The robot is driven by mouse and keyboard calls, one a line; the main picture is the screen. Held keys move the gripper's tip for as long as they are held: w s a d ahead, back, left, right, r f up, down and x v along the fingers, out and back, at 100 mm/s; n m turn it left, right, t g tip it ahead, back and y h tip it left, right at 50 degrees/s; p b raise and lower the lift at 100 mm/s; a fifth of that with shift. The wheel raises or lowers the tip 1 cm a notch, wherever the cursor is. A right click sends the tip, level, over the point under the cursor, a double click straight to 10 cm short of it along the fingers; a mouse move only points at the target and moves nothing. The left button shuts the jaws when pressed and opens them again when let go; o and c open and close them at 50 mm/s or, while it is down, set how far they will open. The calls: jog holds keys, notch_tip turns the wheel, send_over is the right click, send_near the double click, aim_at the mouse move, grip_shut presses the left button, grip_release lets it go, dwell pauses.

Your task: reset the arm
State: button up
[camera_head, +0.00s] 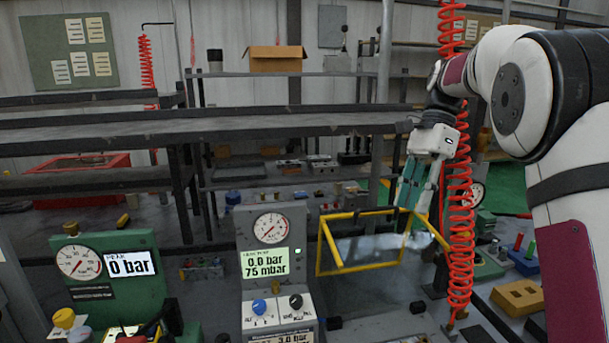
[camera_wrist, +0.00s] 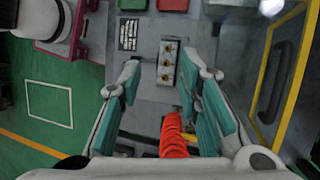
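My gripper (camera_head: 416,186) hangs from my arm at the right of the head view, above the workbench and in front of a yellow-framed clear guard (camera_head: 340,262). In the wrist view my gripper (camera_wrist: 168,100) has its two teal-padded fingers spread wide apart. Nothing is held between them. A red coiled hose (camera_wrist: 173,135) shows between the fingers near the bottom of the wrist view, below the fingertips' gap. A grey block with several brass fittings (camera_wrist: 168,62) lies beyond the fingers.
The red coiled hose (camera_head: 459,220) hangs close to the right of my gripper. A grey gauge unit (camera_head: 271,262) and a green gauge unit (camera_head: 105,278) stand on the bench. A dark shelf (camera_head: 200,125) spans behind. The yellow frame also shows in the wrist view (camera_wrist: 292,80).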

jog(key=s+a+r+n+t+h, duration=0.1)
jog(key=s+r+n+t, duration=0.15)
jog(key=s, duration=0.45)
jog(key=s+a+r+n+t, duration=0.1)
jog(key=s+n, duration=0.3)
jog(key=s, duration=0.4)
jog(key=s+f+n+t+h, duration=0.1)
jog(key=s+f+n+t, duration=0.1)
jog(key=s+f+n, duration=0.2)
jog(key=s+f+n+t+h, duration=0.1)
jog(key=s+f+n, duration=0.3)
jog(key=s, duration=0.7)
jog(key=shift+f+n+t, duration=0.35)
jog(key=shift+f+t, duration=0.05)
jog(key=shift+t, duration=0.45)
jog(key=shift+d, duration=0.1)
